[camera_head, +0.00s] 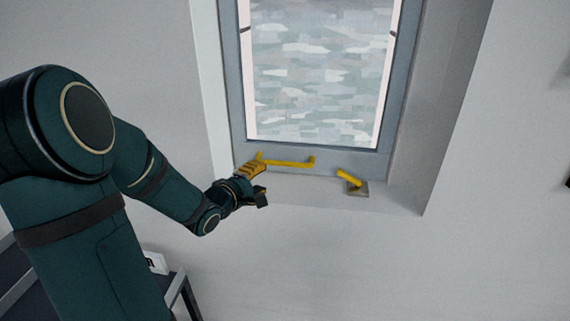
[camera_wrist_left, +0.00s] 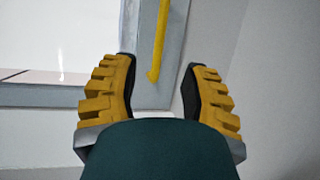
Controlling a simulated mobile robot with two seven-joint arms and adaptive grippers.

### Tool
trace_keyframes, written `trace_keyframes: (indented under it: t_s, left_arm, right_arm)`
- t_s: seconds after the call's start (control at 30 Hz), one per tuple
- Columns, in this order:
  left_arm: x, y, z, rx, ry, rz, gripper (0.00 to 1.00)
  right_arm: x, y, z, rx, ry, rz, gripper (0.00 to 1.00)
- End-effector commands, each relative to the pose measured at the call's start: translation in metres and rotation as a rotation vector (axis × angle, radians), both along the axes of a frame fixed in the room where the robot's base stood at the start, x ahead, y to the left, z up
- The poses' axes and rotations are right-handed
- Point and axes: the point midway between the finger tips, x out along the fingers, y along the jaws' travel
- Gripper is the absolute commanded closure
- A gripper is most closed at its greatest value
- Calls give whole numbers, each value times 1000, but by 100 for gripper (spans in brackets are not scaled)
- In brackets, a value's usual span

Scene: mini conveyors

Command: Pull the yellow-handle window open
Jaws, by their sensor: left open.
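The window (camera_head: 315,75) has a grey-blue frame and appears shut. A thin yellow handle (camera_head: 290,163) runs along the bottom of its frame. My left gripper (camera_head: 257,178) is at the left end of this handle, low on the window. In the left wrist view, the gripper (camera_wrist_left: 160,66) is open, with its yellow-padded fingers apart. The yellow handle (camera_wrist_left: 161,40) shows there between the fingertips, its lower end inside the gap. I cannot tell whether the fingers touch it. My right gripper is out of view.
A short yellow lever (camera_head: 349,177) on a small dull base (camera_head: 357,189) stands on the sill, right of the handle. Pale walls of the window recess rise on both sides. A dark table (camera_head: 176,290) is at the lower left.

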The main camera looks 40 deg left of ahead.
Motion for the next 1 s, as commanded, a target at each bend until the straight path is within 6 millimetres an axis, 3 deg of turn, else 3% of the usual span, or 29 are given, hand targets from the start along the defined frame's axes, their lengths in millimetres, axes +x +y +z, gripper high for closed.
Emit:
trace_keyframes:
  t_s: [0.6,0.8,1.0]
  left_arm:
    - [108,15,-21,-4,0,-2,55]
    - [124,18,-23,-2,2,-2,55]
    - [127,19,-24,-1,2,0,55]
  right_arm:
    - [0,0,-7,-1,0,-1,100]
    - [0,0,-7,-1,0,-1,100]
    - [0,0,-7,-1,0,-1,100]
